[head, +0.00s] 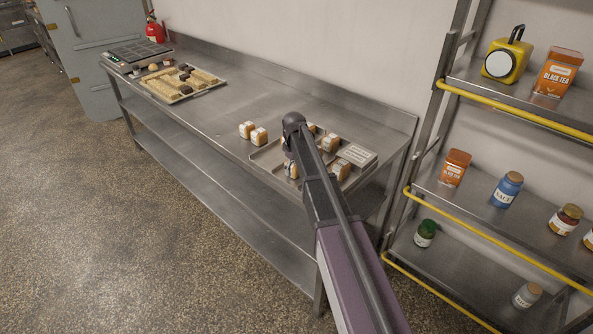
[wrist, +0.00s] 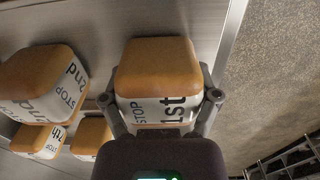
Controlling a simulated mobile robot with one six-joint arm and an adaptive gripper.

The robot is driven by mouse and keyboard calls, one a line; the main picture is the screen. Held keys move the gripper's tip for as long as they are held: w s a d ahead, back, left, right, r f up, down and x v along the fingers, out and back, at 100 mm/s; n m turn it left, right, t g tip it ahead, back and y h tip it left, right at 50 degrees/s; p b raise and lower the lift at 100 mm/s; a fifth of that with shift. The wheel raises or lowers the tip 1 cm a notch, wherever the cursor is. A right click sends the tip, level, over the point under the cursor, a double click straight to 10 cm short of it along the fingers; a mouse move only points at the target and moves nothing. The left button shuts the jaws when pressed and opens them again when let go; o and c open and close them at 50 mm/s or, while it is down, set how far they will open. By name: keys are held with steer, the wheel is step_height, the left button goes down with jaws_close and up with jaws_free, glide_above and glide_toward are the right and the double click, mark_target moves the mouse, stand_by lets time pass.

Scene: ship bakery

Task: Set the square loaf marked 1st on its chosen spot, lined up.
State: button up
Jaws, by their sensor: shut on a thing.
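The square loaf marked 1st (wrist: 155,68) has a golden-brown top and a white side printed "1st" and "STOP". My gripper (wrist: 160,98) is shut on it, one finger on each side, in the wrist view. In the head view, my gripper (head: 290,160) is over the front-left part of a metal tray (head: 265,156), mostly hidden by my arm. A loaf (head: 291,171) shows just below it, probably the held one. Whether it touches the tray I cannot tell. No marked spot is clearly visible.
The loaf marked 2nd (wrist: 45,80) is left of the held loaf, with one marked 7th (wrist: 38,141) below it. A white card (head: 358,154) lies right. A shelf rack (head: 470,205) stands beyond.

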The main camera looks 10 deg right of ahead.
steer(key=shift+f, duration=0.1)
steer(key=o, duration=1)
steer(key=shift+r, duration=0.2)
step_height(320, 180, up, 12)
steer(key=p, duration=1.2)
steer(key=shift+f, duration=0.1)
stand_by(0.4)
steer(key=shift+s, duration=0.25)
steer(key=s+m, duration=0.2)
steer(key=s, duration=0.7)
steer(key=s+m, duration=0.2)
steer(key=s, duration=0.8)
steer(key=s+m, duration=0.3)
steer(key=s, duration=0.6)
steer(key=shift+s+d, duration=0.4)
